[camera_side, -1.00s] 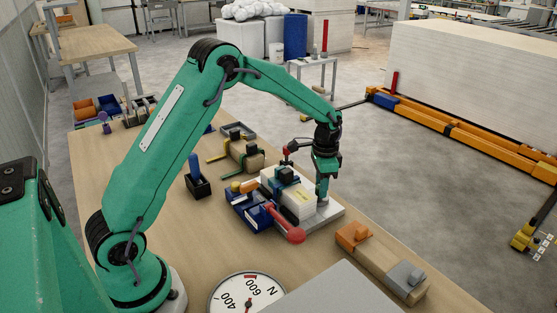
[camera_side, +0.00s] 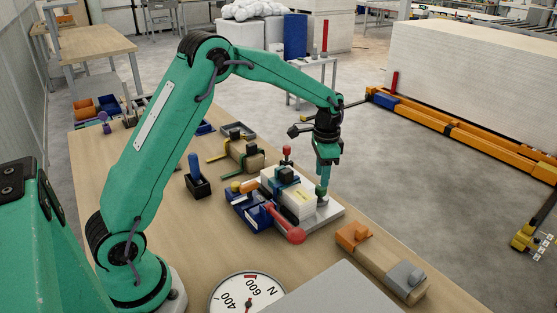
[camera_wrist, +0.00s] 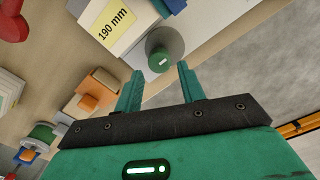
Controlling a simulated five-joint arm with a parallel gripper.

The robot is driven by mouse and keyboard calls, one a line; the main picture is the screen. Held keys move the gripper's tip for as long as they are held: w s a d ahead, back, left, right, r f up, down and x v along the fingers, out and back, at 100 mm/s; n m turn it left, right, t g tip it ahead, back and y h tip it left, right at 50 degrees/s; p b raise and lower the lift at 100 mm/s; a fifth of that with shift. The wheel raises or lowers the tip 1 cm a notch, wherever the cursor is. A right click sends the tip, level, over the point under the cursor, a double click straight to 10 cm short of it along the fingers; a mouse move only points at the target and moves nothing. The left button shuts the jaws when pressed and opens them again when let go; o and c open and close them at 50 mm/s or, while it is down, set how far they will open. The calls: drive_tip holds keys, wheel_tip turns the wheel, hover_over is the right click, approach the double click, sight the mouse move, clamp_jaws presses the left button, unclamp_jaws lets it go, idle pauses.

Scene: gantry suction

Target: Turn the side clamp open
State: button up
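A white block with a yellow label (camera_side: 302,196) sits on a light base plate (camera_side: 327,215), strapped by a blue clamp with a dark top (camera_side: 286,174). A red-ended lever (camera_side: 289,234) reaches out at its front. In the wrist view the label (camera_wrist: 113,24) reads "190 mm", and a round green knob on a grey disc (camera_wrist: 163,57) lies beside the block. I cannot tell for sure which part is the side clamp. My gripper (camera_side: 323,191) points down at the block's right side. In the wrist view my gripper (camera_wrist: 160,70) is open, its fingertips apart on either side of the knob's near edge.
A red-topped post (camera_side: 287,151) stands behind the block. An orange and grey fixture (camera_side: 380,260) lies at the front right, and a round dial (camera_side: 248,296) at the front edge. A blue-handled holder (camera_side: 196,177) stands left.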

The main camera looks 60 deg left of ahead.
drive_tip(key=shift+r, duration=1.8)
drive_tip(key=shift+s+r, duration=0.25)
drive_tip(key=shift+r, duration=0.15)
drive_tip(key=s+d+r+n+t, duration=0.3)
drive_tip(key=s+r, duration=0.8)
drive_tip(key=s, duration=0.3)
drive_tip(key=s+d+n+t, duration=0.1)
drive_tip(key=s+n+t, duration=0.1)
drive_tip(key=s, duration=1.2)
drive_tip(key=shift+s+f+n+t, duration=0.2)
drive_tip(key=shift+s+n+t, duration=0.1)
drive_tip(key=shift+t, duration=0.1)
